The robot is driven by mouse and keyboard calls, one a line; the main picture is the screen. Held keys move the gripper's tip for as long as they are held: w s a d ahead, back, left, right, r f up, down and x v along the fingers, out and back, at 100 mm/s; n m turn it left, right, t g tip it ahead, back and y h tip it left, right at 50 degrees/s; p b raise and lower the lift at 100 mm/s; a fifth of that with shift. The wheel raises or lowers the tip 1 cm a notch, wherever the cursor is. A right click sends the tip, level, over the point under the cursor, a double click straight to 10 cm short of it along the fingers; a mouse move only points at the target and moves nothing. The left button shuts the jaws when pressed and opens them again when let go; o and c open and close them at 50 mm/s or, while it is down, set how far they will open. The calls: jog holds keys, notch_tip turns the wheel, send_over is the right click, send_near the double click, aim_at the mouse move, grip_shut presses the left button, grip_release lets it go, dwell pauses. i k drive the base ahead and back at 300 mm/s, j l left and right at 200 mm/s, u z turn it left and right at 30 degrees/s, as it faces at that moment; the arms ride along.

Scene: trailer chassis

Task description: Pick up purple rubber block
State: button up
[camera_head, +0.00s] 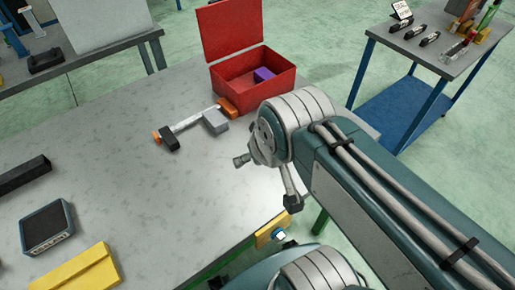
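The purple rubber block (263,74) lies inside an open red box (253,92) at the back right of the grey table. The box's front and side walls hide part of the block's surroundings. My gripper (267,182) is over the table's right part, nearer to me than the box and well apart from the block. Its two fingers look spread, with nothing seen between them.
The box's raised lid (230,28) stands at its back. A grey and orange clamp-like tool (190,122) lies in front of the box. A black-faced case (46,226), a yellow case (75,272) and a dark bar (22,175) lie left. The table's middle is clear.

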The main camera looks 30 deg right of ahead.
aim_at(262, 74)
jog(key=l+z, duration=0.3)
jog(key=l, duration=0.6)
jog(key=l+z, duration=0.3)
jog(key=l, duration=0.65)
jog(key=l+z, duration=0.3)
jog(key=l, duration=0.65)
jog(key=i+l+u, duration=0.1)
jog(key=i, duration=0.25)
jog(key=i+l+u, duration=0.1)
jog(key=i+u, duration=0.25)
jog(key=i, duration=0.25)
jog(key=i+u, duration=0.3)
jog(key=i, duration=0.25)
jog(key=i+l+u, duration=0.25)
jog(key=i, duration=0.25)
jog(key=i+l+u, duration=0.1)
jog(key=i+u, duration=0.15)
jog(key=i, duration=1.15)
jog(key=i+z, duration=0.1)
jog(key=i, duration=0.75)
jog(key=i+u, duration=0.2)
jog(key=u, duration=0.25)
jog(key=l, duration=0.05)
